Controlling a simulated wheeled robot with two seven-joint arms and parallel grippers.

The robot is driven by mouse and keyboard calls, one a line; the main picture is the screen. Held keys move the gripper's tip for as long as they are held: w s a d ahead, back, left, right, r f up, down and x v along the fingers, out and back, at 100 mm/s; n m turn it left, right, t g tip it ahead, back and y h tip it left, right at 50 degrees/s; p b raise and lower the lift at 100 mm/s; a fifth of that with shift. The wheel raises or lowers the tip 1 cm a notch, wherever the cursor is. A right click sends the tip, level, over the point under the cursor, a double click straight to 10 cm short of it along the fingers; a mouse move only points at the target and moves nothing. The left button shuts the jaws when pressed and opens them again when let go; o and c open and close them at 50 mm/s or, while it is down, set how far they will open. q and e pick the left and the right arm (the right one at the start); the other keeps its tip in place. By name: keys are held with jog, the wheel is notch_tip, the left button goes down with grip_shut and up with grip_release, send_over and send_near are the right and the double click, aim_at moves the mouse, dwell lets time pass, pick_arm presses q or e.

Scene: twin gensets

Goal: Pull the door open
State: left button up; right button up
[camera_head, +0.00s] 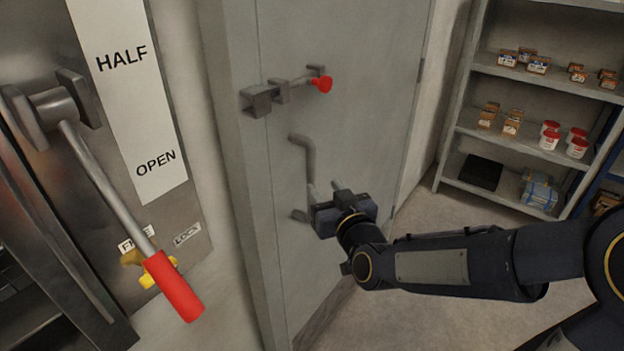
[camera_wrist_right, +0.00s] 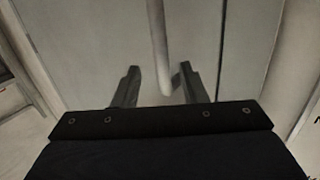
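The grey door (camera_head: 350,120) stands in the middle of the head view and looks shut against its frame (camera_head: 235,150). A vertical grey bar handle (camera_head: 305,162) is on its left side; the bar also shows in the right wrist view (camera_wrist_right: 158,45). My right gripper (camera_head: 325,188) is at the handle's lower half, with its fingers pointing at the door. In the wrist view its two fingers are apart, one on each side of the bar, with gaps on both sides. A bolt with a red knob (camera_head: 321,84) sits above the handle. My left gripper is out of view.
A lever with a red grip (camera_head: 175,287) hangs on a metal panel at left, beside a HALF/OPEN label (camera_head: 125,90). Shelves (camera_head: 545,75) with small boxes and tins stand at right. Bare floor (camera_head: 415,205) lies between door and shelves.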

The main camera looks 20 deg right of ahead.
aim_at(313, 171)
jog(key=shift+t, duration=0.4)
jog(key=w, duration=0.5)
jog(key=w+a+p, duration=0.1)
jog(key=w, duration=0.2)
jog(key=shift+w+r, duration=0.15)
grip_shut()
